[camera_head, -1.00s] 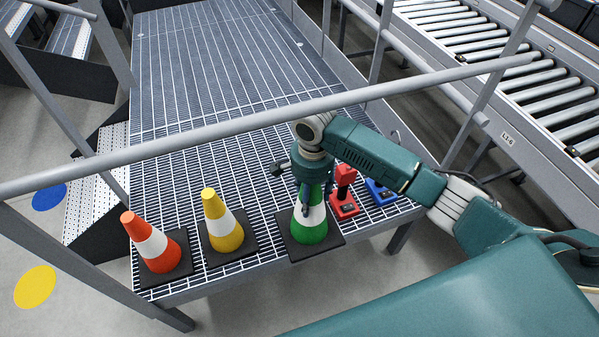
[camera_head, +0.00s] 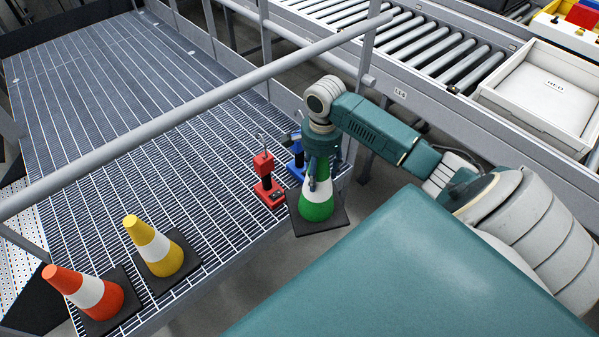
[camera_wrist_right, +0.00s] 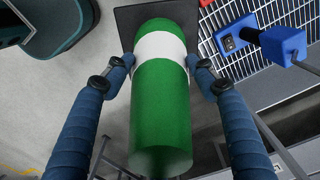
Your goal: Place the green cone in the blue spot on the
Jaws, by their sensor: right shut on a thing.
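The green cone (camera_head: 317,208) with a white band and a dark square base is upright in my right gripper (camera_head: 321,172). It is at the right front edge of the grated platform. In the right wrist view the two blue fingers close on both sides of the green cone (camera_wrist_right: 163,100) at its white band. Bare grey floor shows beside its base, so the base is at least partly past the grating. No blue spot shows in the current views. My left gripper is not in view.
A yellow cone (camera_head: 158,250) and an orange cone (camera_head: 90,293) stand on the grating (camera_head: 120,110) at left. A red device (camera_head: 267,185) and a blue device (camera_head: 297,155) stand close to the held cone. A railing (camera_head: 200,115) crosses above. A roller conveyor (camera_head: 420,55) with a white tray (camera_head: 545,90) lies behind.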

